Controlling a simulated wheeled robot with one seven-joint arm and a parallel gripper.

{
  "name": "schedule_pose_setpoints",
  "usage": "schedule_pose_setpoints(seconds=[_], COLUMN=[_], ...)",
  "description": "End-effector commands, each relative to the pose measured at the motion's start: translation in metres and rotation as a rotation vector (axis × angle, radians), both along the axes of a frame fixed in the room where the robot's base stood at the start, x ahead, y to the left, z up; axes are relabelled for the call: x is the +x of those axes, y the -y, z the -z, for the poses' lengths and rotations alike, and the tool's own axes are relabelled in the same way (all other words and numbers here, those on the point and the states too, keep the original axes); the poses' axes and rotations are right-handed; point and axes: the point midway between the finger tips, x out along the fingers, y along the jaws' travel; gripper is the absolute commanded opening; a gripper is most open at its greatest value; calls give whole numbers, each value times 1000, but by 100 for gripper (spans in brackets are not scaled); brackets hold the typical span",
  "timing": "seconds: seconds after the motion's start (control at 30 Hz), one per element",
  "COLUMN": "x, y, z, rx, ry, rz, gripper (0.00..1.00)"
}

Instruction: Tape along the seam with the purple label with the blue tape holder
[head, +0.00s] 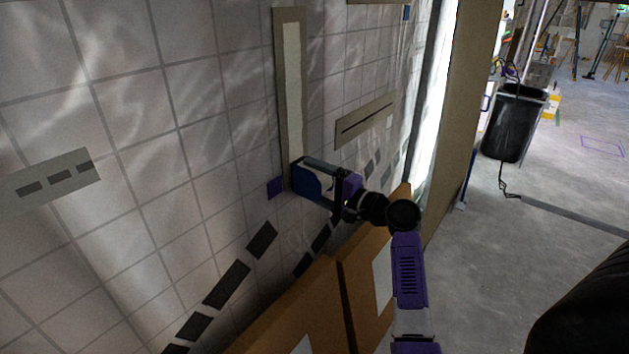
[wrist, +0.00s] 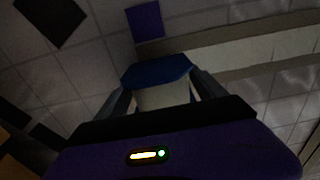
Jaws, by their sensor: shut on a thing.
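The purple label (head: 275,187) is a small square on the tiled wall, at the lower left of a vertical seam strip (head: 290,80). The strip is tan with a pale band down its middle. The label also shows at the top of the wrist view (wrist: 145,20), with the strip (wrist: 240,45) beside it. My gripper (head: 335,185) is shut on the blue tape holder (head: 306,182), which is at the strip's lower end. The holder also shows between the fingers in the wrist view (wrist: 157,72). I cannot tell whether it touches the wall.
Another tan strip with a dark slit (head: 365,120) is to the right, and one with dark dashes (head: 52,174) is at the left. Cardboard boxes (head: 310,310) stand below my arm against the wall. A black bin (head: 513,122) stands on open floor at the right.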

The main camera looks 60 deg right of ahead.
Motion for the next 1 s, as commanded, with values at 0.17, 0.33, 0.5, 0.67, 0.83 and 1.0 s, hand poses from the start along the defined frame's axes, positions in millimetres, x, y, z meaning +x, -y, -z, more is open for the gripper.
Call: schedule_pose_setpoints(seconds=[0.17, 0.33, 0.5, 0.67, 0.83, 1.0], x=[0, -18, -34, -48, -56, -57], y=[-6, -8, -11, -13, -16, -16], z=[1, 0, 0, -1, -1, -1], rx=[2, 1, 1, 0, 0, 0], ry=[-3, -1, -1, 0, 0, 1], rz=[-14, -8, -7, -5, -5, -5], gripper=[29, 29, 29, 29, 29, 29])
